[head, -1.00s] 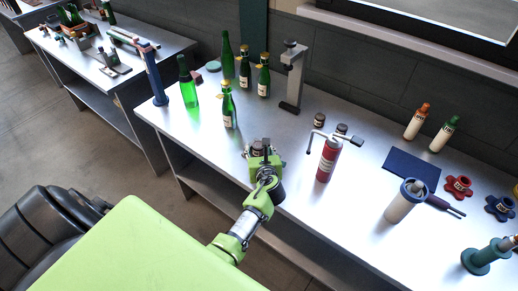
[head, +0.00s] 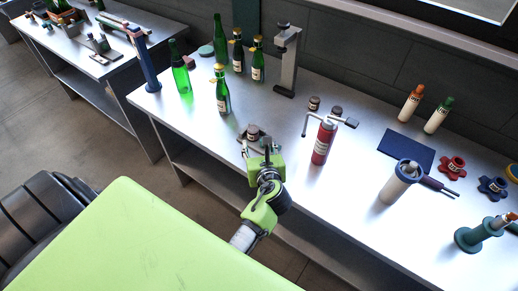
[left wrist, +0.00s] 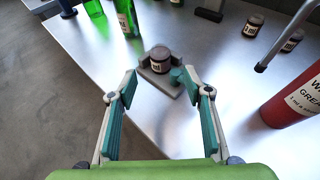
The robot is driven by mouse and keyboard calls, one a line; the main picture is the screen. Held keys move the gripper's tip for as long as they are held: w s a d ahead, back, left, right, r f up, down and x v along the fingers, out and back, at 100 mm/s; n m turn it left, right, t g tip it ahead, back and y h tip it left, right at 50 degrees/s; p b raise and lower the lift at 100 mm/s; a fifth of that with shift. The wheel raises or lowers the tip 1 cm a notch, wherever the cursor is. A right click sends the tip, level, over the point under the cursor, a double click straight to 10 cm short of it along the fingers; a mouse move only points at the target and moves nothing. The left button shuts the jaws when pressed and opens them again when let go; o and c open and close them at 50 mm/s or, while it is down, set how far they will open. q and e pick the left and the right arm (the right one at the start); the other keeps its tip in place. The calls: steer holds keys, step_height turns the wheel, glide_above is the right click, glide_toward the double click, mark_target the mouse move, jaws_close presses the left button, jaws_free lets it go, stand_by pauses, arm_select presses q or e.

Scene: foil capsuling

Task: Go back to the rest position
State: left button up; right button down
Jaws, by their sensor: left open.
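My left gripper (head: 262,152) is at the front edge of the steel bench in the head view. In the left wrist view its two fingers (left wrist: 157,92) are spread wide with nothing between them. A small dark labelled jar (left wrist: 160,60) sits on a grey holder (left wrist: 166,85) just beyond the fingertips, apart from them. The jar (head: 252,132) also shows in the head view, past the gripper. Several green bottles stand upright at the back left; a front one (head: 222,95) has a yellowish top. My right gripper is not in view.
A red grease canister (head: 323,145) with a bent handle stands right of the gripper. A white-and-blue cup (head: 397,185) and blue mat (head: 406,150) lie further right.

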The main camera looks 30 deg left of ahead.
arm_select(q)
steer(key=shift+v, duration=1)
